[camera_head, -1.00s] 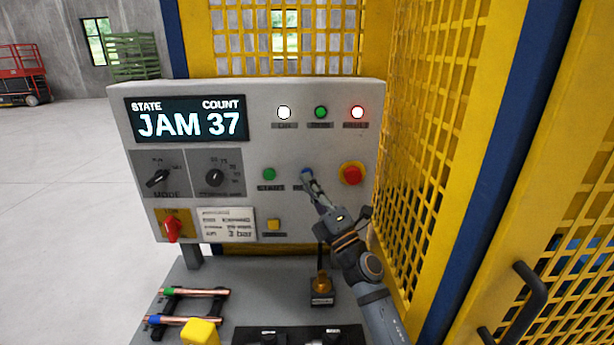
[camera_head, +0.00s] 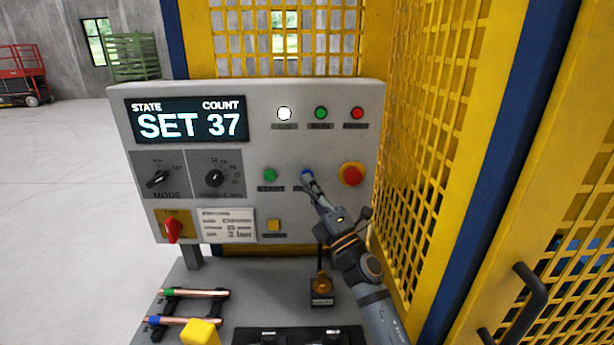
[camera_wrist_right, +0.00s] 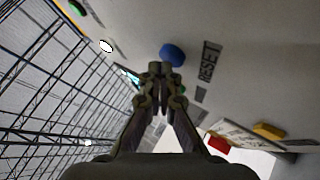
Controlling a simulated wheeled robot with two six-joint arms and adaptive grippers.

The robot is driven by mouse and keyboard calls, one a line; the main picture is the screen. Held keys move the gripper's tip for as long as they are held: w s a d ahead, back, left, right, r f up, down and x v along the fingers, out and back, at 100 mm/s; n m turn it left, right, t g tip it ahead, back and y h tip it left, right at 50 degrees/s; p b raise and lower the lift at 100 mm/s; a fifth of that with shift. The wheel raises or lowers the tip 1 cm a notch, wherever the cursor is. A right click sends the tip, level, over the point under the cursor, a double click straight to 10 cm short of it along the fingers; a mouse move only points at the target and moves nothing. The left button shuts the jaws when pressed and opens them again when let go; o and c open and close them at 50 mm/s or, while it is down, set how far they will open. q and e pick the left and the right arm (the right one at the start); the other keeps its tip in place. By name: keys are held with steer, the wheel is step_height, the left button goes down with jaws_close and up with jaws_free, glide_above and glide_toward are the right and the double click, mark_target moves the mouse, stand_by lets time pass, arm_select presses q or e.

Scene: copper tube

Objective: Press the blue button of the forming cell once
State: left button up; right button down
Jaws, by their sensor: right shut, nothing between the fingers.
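The forming cell's grey control panel (camera_head: 255,215) faces me, and its display (camera_head: 193,120) reads SET 37. The blue button (camera_head: 306,173) is mostly hidden behind my fingertips in the head view. In the right wrist view the blue button (camera_wrist_right: 172,54) shows beside a RESET label. My right gripper (camera_head: 309,182) is shut and empty, with its tips (camera_wrist_right: 158,70) right at the blue button. I cannot tell whether they touch it. My left gripper is not in view.
A green button (camera_head: 270,175) is left of the blue one and a red stop button (camera_head: 351,174) is right of it. Yellow mesh guarding (camera_head: 430,150) stands close on the right. Copper tubes (camera_head: 195,293) lie on a rack below the panel.

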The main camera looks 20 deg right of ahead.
steer(key=shift+s+a, duration=0.1)
steer(key=shift+s, duration=0.4)
steer(key=shift+s, duration=0.1)
steer(key=s, duration=0.2)
steer(key=s+a+p, duration=0.1)
steer(key=s, duration=0.1)
steer(key=shift+s+a+p, duration=0.2)
steer(key=shift+s+p, duration=0.1)
